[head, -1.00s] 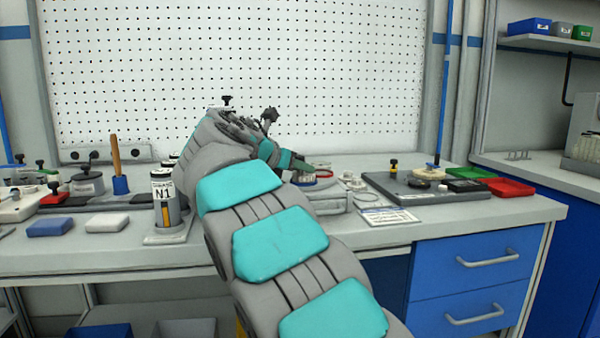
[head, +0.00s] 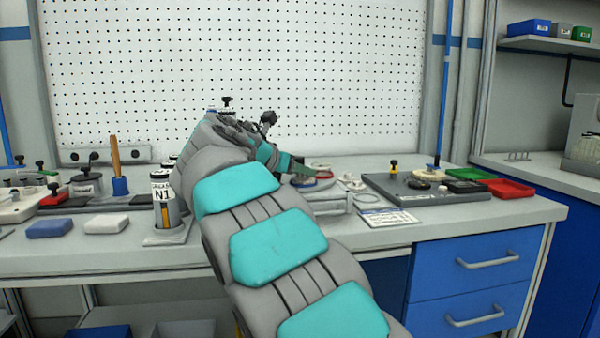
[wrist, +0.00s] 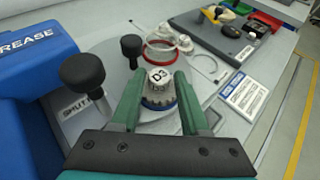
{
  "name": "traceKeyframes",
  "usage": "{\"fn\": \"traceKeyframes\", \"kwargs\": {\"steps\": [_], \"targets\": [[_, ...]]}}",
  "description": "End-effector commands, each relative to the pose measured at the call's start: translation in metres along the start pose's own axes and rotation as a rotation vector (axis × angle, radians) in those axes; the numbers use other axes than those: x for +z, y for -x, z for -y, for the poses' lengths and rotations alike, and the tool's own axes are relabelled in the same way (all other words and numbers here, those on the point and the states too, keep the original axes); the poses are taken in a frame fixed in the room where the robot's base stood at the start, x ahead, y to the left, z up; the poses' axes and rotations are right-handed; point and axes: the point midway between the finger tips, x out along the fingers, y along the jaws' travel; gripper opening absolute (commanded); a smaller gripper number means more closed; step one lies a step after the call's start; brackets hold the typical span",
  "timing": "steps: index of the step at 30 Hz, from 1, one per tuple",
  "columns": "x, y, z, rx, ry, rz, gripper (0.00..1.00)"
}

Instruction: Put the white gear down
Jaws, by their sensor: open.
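A white piece marked D3 (wrist: 158,77), with a ridged rim and a blue band under it, stands between my fingers in the wrist view. It looks like the white gear. My gripper (wrist: 159,88) is open, with one green finger on each side of it. I cannot tell whether either finger touches it. It stands over a grey plate (wrist: 112,62), but its underside is hidden. In the head view my gripper (head: 293,166) is low over the bench, and my arm hides part of that spot.
Two black knobs (wrist: 83,74) stand close on the left, beside a blue grease container (wrist: 30,50). A red ring (wrist: 166,52) and small white parts lie beyond. A dark board (head: 400,190) and a printed card (head: 388,217) are to the right.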

Motion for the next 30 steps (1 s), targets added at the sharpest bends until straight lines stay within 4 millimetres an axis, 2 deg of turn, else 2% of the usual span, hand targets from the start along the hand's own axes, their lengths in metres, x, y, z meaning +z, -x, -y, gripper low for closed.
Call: {"fn": "traceKeyframes", "kwargs": {"steps": [9, 15, 21, 30], "targets": [[0.003, 0.068, 0.000, 0.003, -0.001, 0.006, 0.45], [0.002, 0.100, 0.000, 0.003, -0.001, 0.004, 0.45], [0.001, 0.115, 0.000, 0.002, 0.000, 0.002, 0.45], [0.000, 0.114, 0.002, -0.003, -0.006, -0.002, 0.45]]}}
